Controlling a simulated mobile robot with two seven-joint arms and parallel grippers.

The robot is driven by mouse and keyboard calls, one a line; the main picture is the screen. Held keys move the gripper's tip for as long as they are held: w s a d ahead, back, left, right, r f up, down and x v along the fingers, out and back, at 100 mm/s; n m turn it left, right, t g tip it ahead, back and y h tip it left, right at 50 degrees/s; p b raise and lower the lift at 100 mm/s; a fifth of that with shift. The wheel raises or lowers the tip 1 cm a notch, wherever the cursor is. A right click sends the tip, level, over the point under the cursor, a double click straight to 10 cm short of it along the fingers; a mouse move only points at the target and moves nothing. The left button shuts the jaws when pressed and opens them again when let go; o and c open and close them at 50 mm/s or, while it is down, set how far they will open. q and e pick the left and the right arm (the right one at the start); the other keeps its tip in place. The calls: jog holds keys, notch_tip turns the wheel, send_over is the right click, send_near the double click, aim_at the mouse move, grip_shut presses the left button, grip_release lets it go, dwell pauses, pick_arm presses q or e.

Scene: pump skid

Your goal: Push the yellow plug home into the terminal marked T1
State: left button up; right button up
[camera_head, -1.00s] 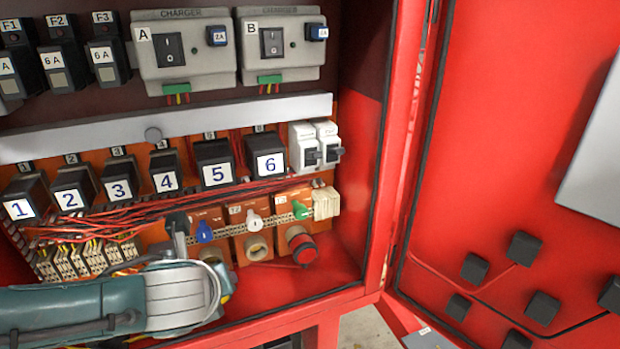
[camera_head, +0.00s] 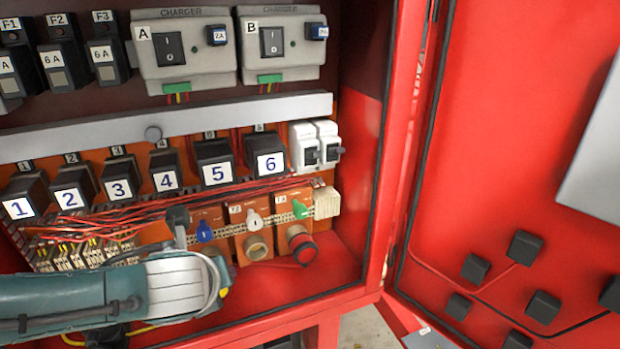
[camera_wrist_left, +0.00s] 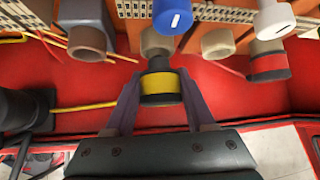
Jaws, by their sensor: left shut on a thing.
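The yellow plug (camera_wrist_left: 160,85), a dark cylinder with a yellow band, is clasped between the two fingers of my left gripper (camera_wrist_left: 158,98) in the left wrist view. Its far end faces a beige round terminal (camera_wrist_left: 156,42) below the blue knob (camera_wrist_left: 174,18). Plug and terminal look close to in line; I cannot tell whether they touch. The plug and left fingers are largely hidden there. My right gripper is not in view.
To the right are an empty beige terminal (camera_head: 256,247) and one with a red plug (camera_head: 301,245). A grey hollow fitting (camera_wrist_left: 85,28) is to the left in the wrist view. Loose red wires (camera_head: 110,217) hang above my arm. The red cabinet floor (camera_head: 320,272) is clear on the right.

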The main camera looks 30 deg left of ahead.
pick_arm(q)
jog(key=shift+w+a+b, duration=0.4)
jog(key=shift+w+a, duration=0.4)
jog(key=shift+a, duration=0.15)
dwell(0.4)
jog(key=o, duration=1.4)
jog(key=shift+s+d+r, duration=0.15)
jog(key=shift+s+r, duration=0.05)
jog(key=shift+r, duration=0.05)
jog(key=shift+p+v, duration=1.4)
jog(key=shift+v, duration=3.25)
